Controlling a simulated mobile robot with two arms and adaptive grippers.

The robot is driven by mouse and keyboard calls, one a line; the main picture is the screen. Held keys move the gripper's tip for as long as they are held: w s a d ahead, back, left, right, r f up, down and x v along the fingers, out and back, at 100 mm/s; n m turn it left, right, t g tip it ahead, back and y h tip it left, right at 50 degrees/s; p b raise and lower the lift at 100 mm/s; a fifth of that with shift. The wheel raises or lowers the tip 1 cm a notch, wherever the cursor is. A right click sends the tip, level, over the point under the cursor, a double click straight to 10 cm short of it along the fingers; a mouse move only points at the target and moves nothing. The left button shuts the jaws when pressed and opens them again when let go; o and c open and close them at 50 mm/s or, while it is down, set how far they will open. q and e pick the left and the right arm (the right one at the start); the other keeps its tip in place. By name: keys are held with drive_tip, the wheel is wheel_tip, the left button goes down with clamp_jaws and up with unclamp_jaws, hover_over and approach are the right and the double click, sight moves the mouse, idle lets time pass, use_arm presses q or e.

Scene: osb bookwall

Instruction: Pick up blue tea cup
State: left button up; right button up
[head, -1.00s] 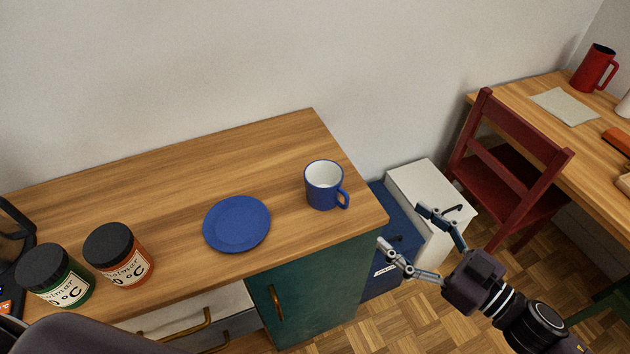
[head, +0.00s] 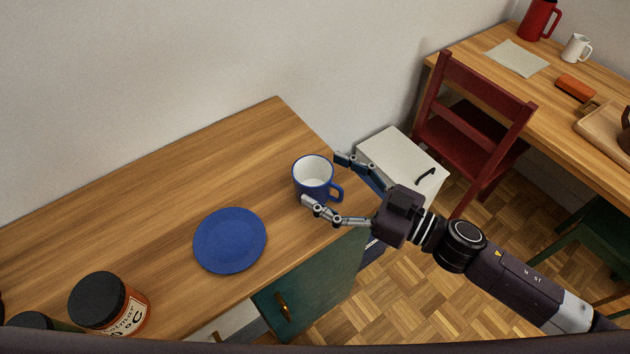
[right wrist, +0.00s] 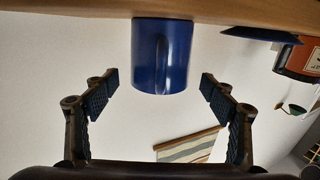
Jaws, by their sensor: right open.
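The blue tea cup (head: 312,181), white inside, stands upright near the right end of the wooden worktop, its handle (head: 337,191) toward my right gripper. My right gripper (head: 321,179) is open, with one finger on the far side of the handle and the other on the near side. In the right wrist view the cup (right wrist: 162,58) appears upside down, centred just beyond the open fingertips (right wrist: 158,83), with its handle pointing at the camera. Nothing is between the fingers there. My left gripper is not in view.
A blue plate (head: 229,241) lies left of the cup. A black-lidded orange jar (head: 108,303) stands at the front left. A red chair (head: 470,125) and a second table (head: 470,62) with a red jug (head: 538,20) are at right. The worktop behind the cup is clear.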

sight(298, 166)
drive_tip(key=x, duration=0.2)
drive_tip(key=shift+w+a, duration=0.2)
drive_tip(key=shift+a, duration=0.25)
drive_tip(key=c, duration=1.1)
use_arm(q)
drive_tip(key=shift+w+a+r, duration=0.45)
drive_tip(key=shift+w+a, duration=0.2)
use_arm(e)
drive_tip(key=c, duration=0.3)
